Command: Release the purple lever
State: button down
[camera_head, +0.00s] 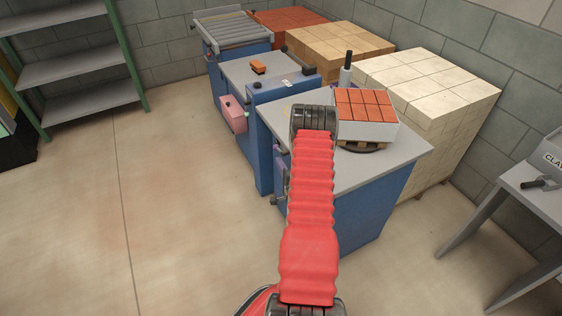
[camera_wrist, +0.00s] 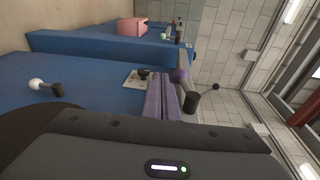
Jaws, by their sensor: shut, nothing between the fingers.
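The purple lever's round knob (camera_wrist: 179,75) shows in the wrist view, right beside my fingertips. The rest of that lever is hidden behind my fingers, and I cannot tell whether they touch the knob. My gripper (camera_wrist: 160,78) is shut, its two purplish fingers side by side with nothing between them. I cannot make out the purple knob there.
In the wrist view, a white-knobbed lever (camera_wrist: 37,84) is at left and a grey-knobbed lever (camera_wrist: 215,87) is right of my fingers. A pink box (camera_head: 233,113) sticks out from the blue machine. Orange bricks (camera_head: 364,104) stand on the bench. The floor at left is clear.

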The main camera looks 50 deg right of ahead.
jog(key=s+a+f, duration=0.2)
jog(key=s+a, duration=0.4)
jog(key=s, duration=0.3)
jog(key=shift+s, duration=0.35)
jog(key=shift+a, duration=0.1)
jog(key=s+a+f+n+g+y, duration=0.2)
jog(key=s+f+n+g+y, duration=0.15)
jog(key=f, duration=0.25)
jog(key=s+a+f+n+g+y, duration=0.2)
jog(key=s+a+f+n+g, duration=0.15)
jog(key=f+g, duration=0.2)
jog(key=a+r+n+g+y, duration=0.1)
jog(key=a+r+n+g, duration=0.15)
jog(key=a+r, duration=0.45)
jog(key=w+a+r+n+g+y, duration=0.15)
jog(key=r+n, duration=0.25)
jog(key=r, duration=0.6)
jog(key=a+r+n+g, duration=0.1)
jog(key=a+r+n, duration=0.4)
jog(key=r, duration=0.4)
jog(key=s+a+r+n+t+y, duration=0.1)
jog(key=a+r+n+t, duration=0.4)
jog(key=a+r, duration=2)
jog(key=shift+s+a+r+n+t, duration=0.3)
jog(key=shift+s+a+r+n, duration=0.1)
jog(key=shift+s+r+n, duration=0.4)
